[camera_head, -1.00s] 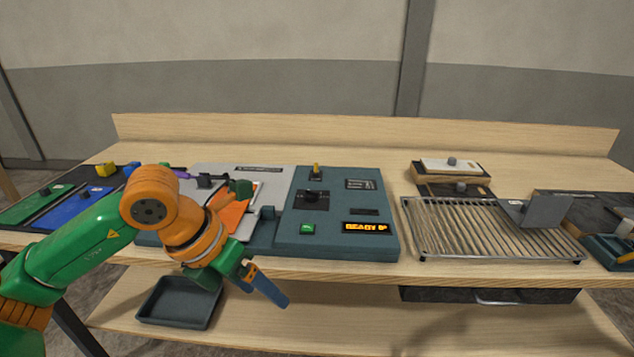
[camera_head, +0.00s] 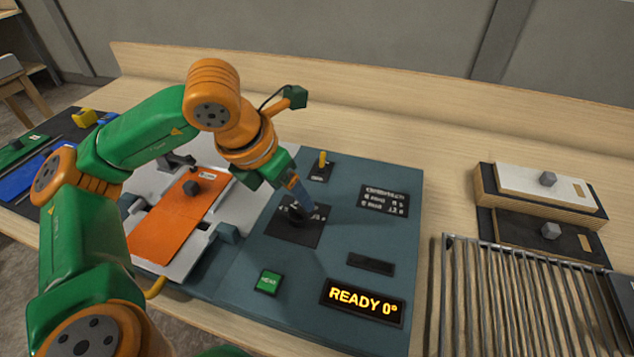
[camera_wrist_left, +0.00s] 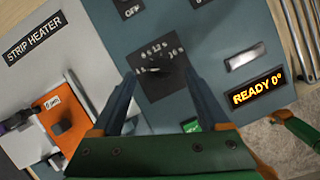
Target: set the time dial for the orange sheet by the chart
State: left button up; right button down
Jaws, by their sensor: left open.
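The time dial (camera_head: 294,212) is a dark knob on a black square plate on the blue-grey console. In the left wrist view the dial (camera_wrist_left: 155,70) has numbers around it and a pale pointer. My left gripper (camera_head: 303,203) is over the dial plate, its open fingers either side of the dial in the wrist view; contact cannot be told. The orange sheet (camera_head: 165,232) lies on the grey bed left of the dial. The chart (camera_head: 384,200) is a small black label on the console's right, its text too small to read.
The display (camera_head: 362,302) reads "READY 0°". A green button (camera_head: 268,282) and a yellow-handled switch (camera_head: 322,162) are on the console. A wire rack (camera_head: 520,300) and stacked blocks (camera_head: 540,195) stand at the right. Bare table lies behind the console.

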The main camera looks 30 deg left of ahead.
aim_at(296, 211)
pick_arm(q)
jog(key=f, duration=0.5)
jog(key=shift+w+d+f+p, duration=0.15)
jog(key=shift+w+f+p, duration=0.15)
jog(key=shift+w, duration=0.05)
jog(key=shift+w+f, duration=0.15)
jog(key=shift+w, duration=0.05)
jog(key=shift+s, duration=0.15)
jog(key=c, duration=0.6)
grip_shut()
